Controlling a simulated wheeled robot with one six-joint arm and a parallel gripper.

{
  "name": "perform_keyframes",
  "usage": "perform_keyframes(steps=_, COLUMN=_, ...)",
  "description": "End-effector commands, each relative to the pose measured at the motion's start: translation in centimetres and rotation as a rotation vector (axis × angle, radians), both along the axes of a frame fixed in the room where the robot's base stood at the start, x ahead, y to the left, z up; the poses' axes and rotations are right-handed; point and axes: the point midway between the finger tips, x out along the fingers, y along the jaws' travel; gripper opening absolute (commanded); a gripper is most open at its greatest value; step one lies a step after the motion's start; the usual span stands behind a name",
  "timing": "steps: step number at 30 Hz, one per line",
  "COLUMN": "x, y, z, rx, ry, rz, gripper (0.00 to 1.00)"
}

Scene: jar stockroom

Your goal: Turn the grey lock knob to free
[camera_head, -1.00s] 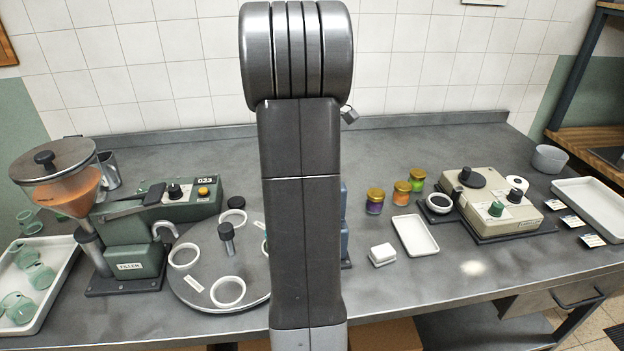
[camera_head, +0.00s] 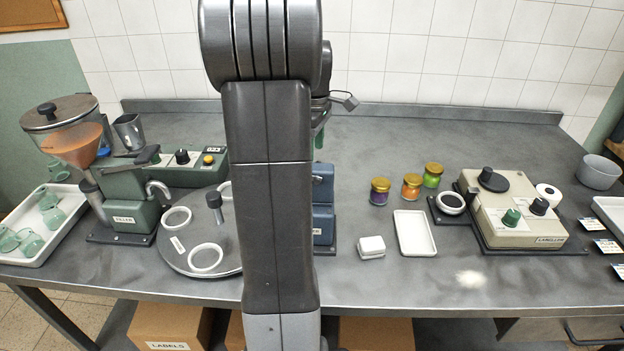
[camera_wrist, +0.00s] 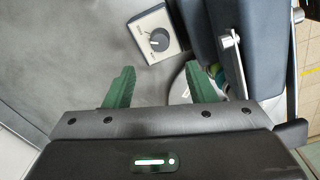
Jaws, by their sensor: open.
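A dark grey round knob (camera_wrist: 158,40) with a white pointer line sits on a small pale box (camera_wrist: 163,51) in the wrist view. I take it for the lock knob; its lettering is too small to read. My gripper (camera_wrist: 159,69) is open and empty, its two green fingers spread on the near side of the box, with the knob beyond the gap. The fingers do not appear to touch it. In the head view my arm hides the knob and most of the gripper.
A dark blue machine (camera_wrist: 262,35) with a silver lever (camera_wrist: 232,60) stands close right of the box; it shows partly behind my arm in the head view (camera_head: 323,205). The filler (camera_head: 130,205) and turntable (camera_head: 180,255) are left, jars and the labeller (camera_head: 520,230) right.

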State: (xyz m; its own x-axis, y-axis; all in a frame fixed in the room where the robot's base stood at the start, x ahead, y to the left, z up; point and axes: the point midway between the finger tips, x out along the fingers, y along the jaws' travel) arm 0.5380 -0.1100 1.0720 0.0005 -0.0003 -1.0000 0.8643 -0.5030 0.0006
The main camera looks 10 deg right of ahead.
Motion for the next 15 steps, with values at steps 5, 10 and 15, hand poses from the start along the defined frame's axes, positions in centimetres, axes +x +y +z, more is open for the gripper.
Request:
perform_keyframes(steps=5, x=-0.1, y=0.0, z=-4.1, rx=0.001, ry=0.005, rz=0.0, gripper=0.5)
perform_keyframes(steps=10, x=-0.1, y=0.0, z=-7.5, rx=0.001, ry=0.005, rz=0.0, gripper=0.5)
perform_keyframes(steps=15, x=0.0, y=0.0, z=-9.6, rx=0.001, ry=0.003, rz=0.0, gripper=0.5)
